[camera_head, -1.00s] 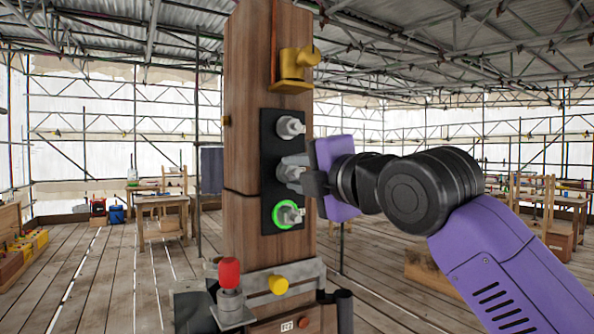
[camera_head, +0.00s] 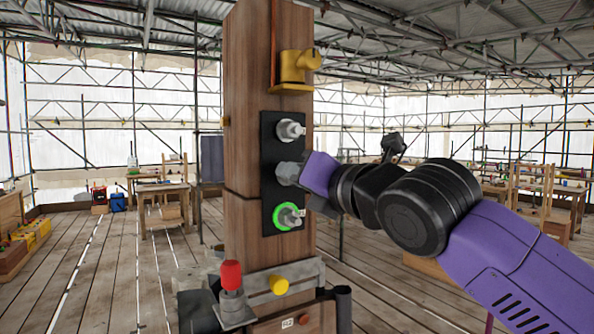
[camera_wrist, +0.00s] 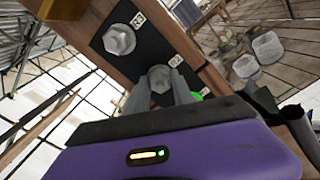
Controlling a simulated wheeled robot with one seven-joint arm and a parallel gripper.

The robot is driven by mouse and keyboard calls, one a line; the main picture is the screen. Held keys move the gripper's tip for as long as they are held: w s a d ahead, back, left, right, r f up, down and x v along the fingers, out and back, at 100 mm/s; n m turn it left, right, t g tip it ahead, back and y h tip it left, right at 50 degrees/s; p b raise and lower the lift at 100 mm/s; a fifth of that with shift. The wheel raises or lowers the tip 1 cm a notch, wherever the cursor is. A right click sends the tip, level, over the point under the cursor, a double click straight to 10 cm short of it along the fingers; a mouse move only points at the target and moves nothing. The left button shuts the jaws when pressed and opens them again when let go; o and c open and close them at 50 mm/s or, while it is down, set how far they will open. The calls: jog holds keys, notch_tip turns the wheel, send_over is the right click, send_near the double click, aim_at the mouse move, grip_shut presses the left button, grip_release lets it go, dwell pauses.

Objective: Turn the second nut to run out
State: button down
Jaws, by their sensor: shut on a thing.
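A black plate (camera_head: 268,150) on the wooden post carries three grey nuts in a column. The second nut (camera_wrist: 160,75) is the middle one. My gripper (camera_wrist: 159,86) is shut on it, one grey finger on each side, as the wrist view shows. In the head view the purple gripper body (camera_head: 320,172) reaches in from the right and partly hides this nut and the fingers. The top nut (camera_head: 289,130) is free, with its stud end showing. The bottom nut (camera_head: 289,217) has a glowing green ring around it, partly seen in the wrist view (camera_wrist: 198,96).
The wooden post (camera_head: 243,120) stands upright. A yellow fitting (camera_head: 293,70) is above the plate. Below are a grey bracket (camera_head: 308,272), a yellow knob (camera_head: 278,285) and a red-topped piece (camera_head: 231,275). Work tables stand far behind; the floor between is open.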

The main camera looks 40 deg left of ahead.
jog(key=shift+f+n, duration=0.1)
jog(key=shift+n, duration=0.3)
jog(key=c, duration=1.1)
grip_release()
jog(key=b+v, duration=0.2)
jog(key=v, duration=0.5)
jog(key=shift+s+d+b, duration=0.15)
jog(key=shift+d+b, duration=0.15)
jog(key=shift+d, duration=0.05)
